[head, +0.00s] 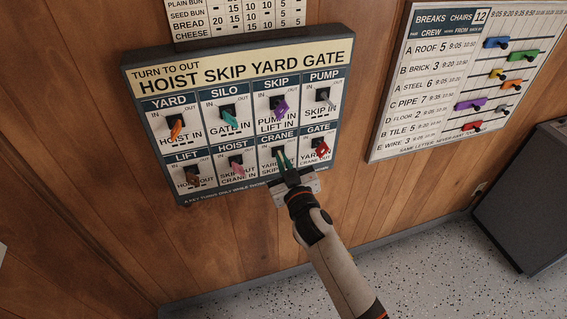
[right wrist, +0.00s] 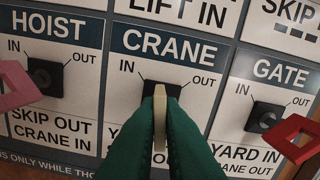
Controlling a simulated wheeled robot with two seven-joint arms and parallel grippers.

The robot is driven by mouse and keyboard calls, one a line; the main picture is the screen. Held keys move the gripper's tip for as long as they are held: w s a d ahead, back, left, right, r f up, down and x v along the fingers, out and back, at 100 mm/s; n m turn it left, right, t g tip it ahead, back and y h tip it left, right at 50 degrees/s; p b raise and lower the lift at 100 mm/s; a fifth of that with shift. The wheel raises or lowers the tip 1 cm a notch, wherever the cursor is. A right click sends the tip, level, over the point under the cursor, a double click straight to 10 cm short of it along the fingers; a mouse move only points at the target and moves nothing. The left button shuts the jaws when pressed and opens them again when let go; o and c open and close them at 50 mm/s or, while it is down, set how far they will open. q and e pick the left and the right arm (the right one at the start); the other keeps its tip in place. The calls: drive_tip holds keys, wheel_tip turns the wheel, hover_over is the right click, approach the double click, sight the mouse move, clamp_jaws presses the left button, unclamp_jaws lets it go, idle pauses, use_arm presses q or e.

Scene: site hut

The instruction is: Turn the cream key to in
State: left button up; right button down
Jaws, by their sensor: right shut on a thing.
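The cream key (right wrist: 159,112) is in the CRANE switch, in the bottom row of the key panel (head: 240,83). In the right wrist view it is seen edge-on, upright below the CRANE label, between the IN and OUT marks. I cannot tell which mark it is turned to. My right gripper (head: 285,160) has its green fingers on both sides of the key and is shut on it. The fingers hide most of the key in the head view, and part of the CRANE text in the wrist view. My left gripper is not in view.
The pink HOIST key (head: 237,167) and the red GATE key (head: 321,149) sit close on either side. The purple SKIP key (head: 280,106) is above. A breaks board (head: 440,100) hangs to the right, and a dark cabinet (head: 525,200) stands on the floor.

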drive_tip(key=n, duration=0.5)
drive_tip(key=shift+n, duration=0.3)
idle(0.4)
drive_tip(key=c, duration=1.6)
unclamp_jaws()
drive_tip(key=shift+o, duration=0.2)
drive_tip(key=b+v, duration=0.1)
drive_tip(key=v, duration=1.1)
drive_tip(key=shift+b, duration=0.35)
